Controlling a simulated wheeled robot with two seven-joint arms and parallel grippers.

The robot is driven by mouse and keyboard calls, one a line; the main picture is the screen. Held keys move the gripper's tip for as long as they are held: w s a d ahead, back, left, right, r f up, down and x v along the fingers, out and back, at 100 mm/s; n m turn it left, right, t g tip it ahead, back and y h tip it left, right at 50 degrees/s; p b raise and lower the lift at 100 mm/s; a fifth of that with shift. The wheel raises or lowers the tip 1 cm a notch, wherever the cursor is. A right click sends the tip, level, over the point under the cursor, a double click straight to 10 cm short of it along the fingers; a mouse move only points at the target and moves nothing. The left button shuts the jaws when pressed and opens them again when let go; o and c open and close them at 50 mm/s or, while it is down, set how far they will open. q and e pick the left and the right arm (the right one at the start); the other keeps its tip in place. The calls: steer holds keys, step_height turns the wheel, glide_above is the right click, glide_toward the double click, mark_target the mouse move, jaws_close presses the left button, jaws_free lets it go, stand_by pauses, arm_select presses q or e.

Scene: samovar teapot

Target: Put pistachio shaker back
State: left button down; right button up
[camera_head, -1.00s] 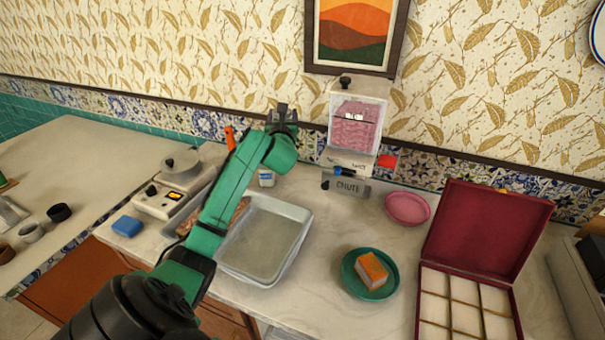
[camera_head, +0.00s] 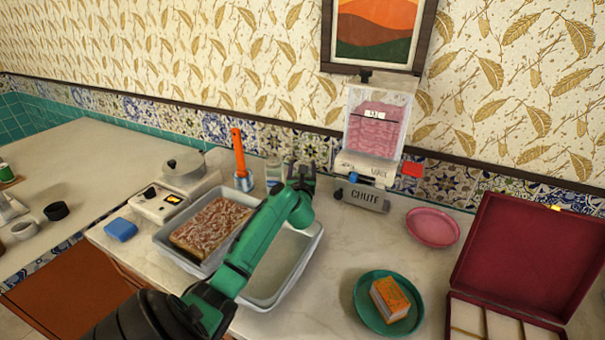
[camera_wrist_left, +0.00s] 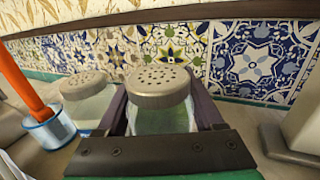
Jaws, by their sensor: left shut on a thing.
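The pistachio shaker shows in the left wrist view as a clear jar with green contents (camera_wrist_left: 163,119) under a perforated metal lid (camera_wrist_left: 158,82). My left gripper (camera_wrist_left: 165,110) is shut on it, one finger on each side, and holds it upright. In the head view my left gripper (camera_head: 302,172) is at the back of the counter, low, between the orange-handled cup and the chute machine; the held shaker is mostly hidden there. A second shaker (camera_wrist_left: 87,95) with a similar lid stands just left of the gripper. My right gripper is out of view.
The chute machine (camera_head: 375,150) is close on the right, the tiled wall behind. In front are a tray with a brown slab (camera_head: 213,228) and an empty tray (camera_head: 290,262).

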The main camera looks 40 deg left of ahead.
arm_select(q)
steer(key=shift+f, duration=0.55)
steer(key=shift+w+f, duration=0.1)
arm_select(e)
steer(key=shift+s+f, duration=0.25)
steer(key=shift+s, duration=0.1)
arm_select(q)
jaws_free()
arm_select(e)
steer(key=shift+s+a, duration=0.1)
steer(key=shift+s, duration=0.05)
arm_select(q)
steer(key=shift+d, duration=0.1)
steer(key=p+v, duration=0.5)
steer(key=v, duration=0.7)
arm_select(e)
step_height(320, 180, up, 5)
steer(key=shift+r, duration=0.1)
